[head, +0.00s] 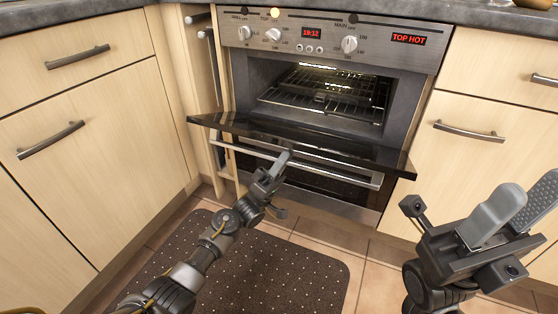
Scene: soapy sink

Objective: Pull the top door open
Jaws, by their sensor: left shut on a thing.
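The oven's top door (320,143) is folded down to nearly level, a dark panel sticking out toward me below the open cavity. A silver bar handle (240,150) runs just under its front edge. My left gripper (283,160) is at the middle of this bar and shut on it; its fingers hide part of the bar. My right gripper (514,211) is at the lower right, away from the oven. Its two fingers are apart with nothing between them.
The lit cavity holds wire racks (325,95). The lower oven door (330,188) is behind and below the handle. Wooden cabinets with metal handles flank the oven. A narrow pull-out (211,85) stands left. A dark dotted mat (270,265) lies on the tiled floor.

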